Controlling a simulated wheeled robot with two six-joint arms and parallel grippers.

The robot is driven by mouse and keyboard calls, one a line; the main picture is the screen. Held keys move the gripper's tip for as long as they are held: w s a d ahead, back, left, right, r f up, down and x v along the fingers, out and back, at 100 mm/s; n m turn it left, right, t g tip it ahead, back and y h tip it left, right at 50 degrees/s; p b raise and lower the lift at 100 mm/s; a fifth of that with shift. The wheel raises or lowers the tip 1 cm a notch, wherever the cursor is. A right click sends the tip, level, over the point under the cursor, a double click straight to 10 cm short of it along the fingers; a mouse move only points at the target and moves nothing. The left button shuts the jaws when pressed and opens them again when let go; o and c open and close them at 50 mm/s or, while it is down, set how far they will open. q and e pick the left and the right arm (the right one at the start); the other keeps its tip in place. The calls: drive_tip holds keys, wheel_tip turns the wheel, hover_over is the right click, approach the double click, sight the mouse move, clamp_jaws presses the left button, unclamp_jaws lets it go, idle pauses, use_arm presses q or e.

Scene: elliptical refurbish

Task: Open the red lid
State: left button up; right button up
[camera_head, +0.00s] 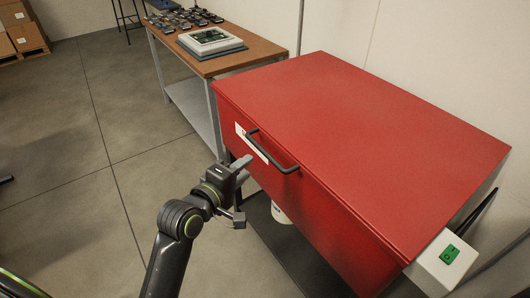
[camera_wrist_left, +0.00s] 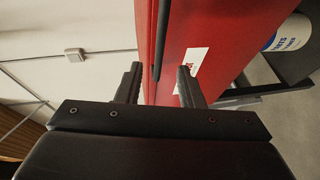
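The red lid (camera_head: 365,130) lies flat and closed on top of the large red box (camera_head: 335,225). A black bar handle (camera_head: 272,152) is fixed at its front edge, next to a white label. My left gripper (camera_head: 243,188) is just in front of the box, left of and slightly below the handle. In the left wrist view its two fingers (camera_wrist_left: 159,88) are spread apart with nothing held. The black handle (camera_wrist_left: 162,40) shows beyond the fingertips, lined up with the gap between them. The label (camera_wrist_left: 196,66) is partly behind one finger. My right gripper is not in view.
A white box with a green switch (camera_head: 449,254) sits at the box's right front corner. A white container (camera_head: 280,213) stands below the red box. A wooden-topped table (camera_head: 235,55) with devices is behind left.

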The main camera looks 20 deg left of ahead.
sight(265, 150)
use_arm(q)
drive_tip(key=x, duration=1)
drive_tip(key=shift+r, duration=0.1)
drive_tip(key=shift+c, duration=0.2)
clamp_jaws()
